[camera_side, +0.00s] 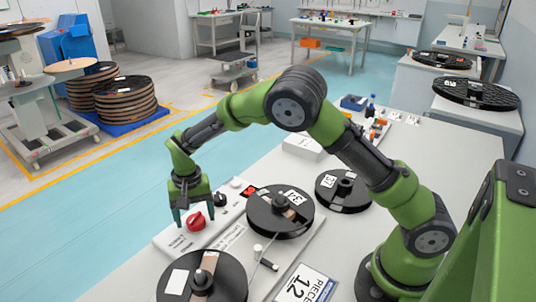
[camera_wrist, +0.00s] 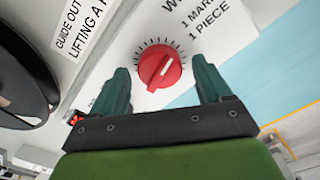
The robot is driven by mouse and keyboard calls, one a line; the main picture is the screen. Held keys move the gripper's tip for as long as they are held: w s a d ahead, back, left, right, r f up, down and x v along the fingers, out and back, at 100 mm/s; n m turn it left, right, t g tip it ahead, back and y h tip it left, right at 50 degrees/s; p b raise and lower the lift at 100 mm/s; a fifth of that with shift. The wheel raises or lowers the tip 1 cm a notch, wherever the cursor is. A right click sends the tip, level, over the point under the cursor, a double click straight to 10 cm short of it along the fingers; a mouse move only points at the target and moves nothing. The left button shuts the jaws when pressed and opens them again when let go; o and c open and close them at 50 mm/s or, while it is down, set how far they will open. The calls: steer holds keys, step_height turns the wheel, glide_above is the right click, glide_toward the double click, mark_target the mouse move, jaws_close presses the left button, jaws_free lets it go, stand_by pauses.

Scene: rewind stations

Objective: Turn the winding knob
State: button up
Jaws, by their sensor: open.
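The winding knob (camera_side: 196,221) is a red round knob on the pale panel (camera_side: 172,240) at the table's front-left edge. My gripper (camera_side: 193,215) is at the knob in the side view. In the wrist view my gripper (camera_wrist: 161,82) has its two dark green fingers apart, one to each side of the knob, with visible gaps. It is open and holds nothing. Finger height against the knob is hard to tell.
Black reels (camera_side: 280,212) stand behind and right of the knob, another reel (camera_side: 202,278) in front. A black knob (camera_side: 219,200) and red switch (camera_side: 250,190) sit near on the panel. A card marked 12 (camera_side: 306,285) lies at front right. Open floor lies left.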

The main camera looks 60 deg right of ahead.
mark_target(202, 219)
step_height(202, 219, up, 17)
stand_by(0.4)
steer(key=shift+f, duration=0.1)
stand_by(0.4)
steer(key=s+d+r+n+t, duration=0.1)
steer(key=s+d+t, duration=0.1)
steer(key=s, duration=0.6)
steer(key=s+d+r+n+t+y, duration=0.1)
steer(key=s+d+r+t, duration=0.1)
steer(key=s, duration=0.6)
steer(key=s+d+r+n+t+y, duration=0.1)
steer(key=s+d+r+t, duration=0.1)
steer(key=s, duration=0.6)
steer(key=shift+s+d+t, duration=0.25)
steer(key=shift+d+t, duration=0.35)
steer(key=shift+d, duration=0.2)
